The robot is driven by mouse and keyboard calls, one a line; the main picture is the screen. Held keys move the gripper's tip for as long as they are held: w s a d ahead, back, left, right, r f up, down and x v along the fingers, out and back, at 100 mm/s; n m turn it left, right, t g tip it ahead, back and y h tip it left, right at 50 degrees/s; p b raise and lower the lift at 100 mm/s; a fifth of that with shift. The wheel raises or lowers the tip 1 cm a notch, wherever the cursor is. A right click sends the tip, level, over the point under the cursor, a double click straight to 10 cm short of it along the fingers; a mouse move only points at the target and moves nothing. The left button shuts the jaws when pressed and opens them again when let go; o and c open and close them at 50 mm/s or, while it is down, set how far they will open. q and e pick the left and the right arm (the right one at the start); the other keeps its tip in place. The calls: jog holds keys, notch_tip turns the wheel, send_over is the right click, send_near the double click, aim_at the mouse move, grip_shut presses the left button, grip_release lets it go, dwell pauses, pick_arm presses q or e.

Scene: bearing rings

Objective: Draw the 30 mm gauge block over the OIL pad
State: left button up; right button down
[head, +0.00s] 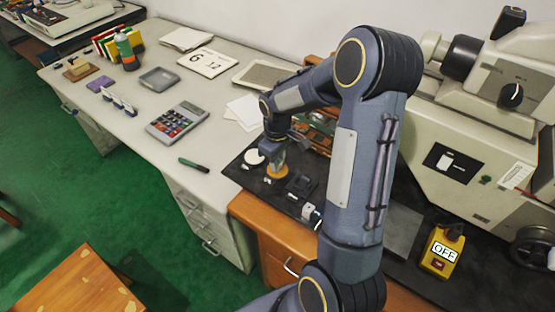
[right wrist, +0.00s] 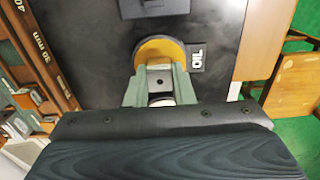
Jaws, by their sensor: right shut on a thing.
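My right gripper (head: 277,158) points down at the OIL pad, a round orange-brown pad (head: 278,172) on the black mat. My left gripper is not in view.
A wooden case (right wrist: 42,50) marked "30 mm" and "40" stands beside the mat (right wrist: 105,40). A white round pad (head: 254,156) and a dark block (head: 301,185) lie near the OIL pad. A calculator (head: 178,121) and green marker (head: 194,163) are left. A yellow OFF switch box (head: 442,250) is right.

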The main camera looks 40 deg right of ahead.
jog(key=shift+f, duration=0.3)
dwell(0.4)
jog(key=shift+d, duration=0.15)
jog(key=shift+w+d, duration=0.2)
jog(key=shift+d, duration=0.2)
dwell(0.3)
jog(key=shift+s+a+f, duration=0.1)
jog(key=shift+a, duration=0.15)
jog(key=shift+s+a+b, duration=0.3)
jog(key=shift+a+b, duration=0.1)
jog(key=shift+a, duration=0.5)
jog(key=shift+d, duration=0.2)
dwell(0.3)
jog(key=shift+w+d, duration=0.2)
jog(key=shift+d, duration=0.3)
jog(key=shift+w+d, duration=0.15)
jog(key=shift+d, duration=0.3)
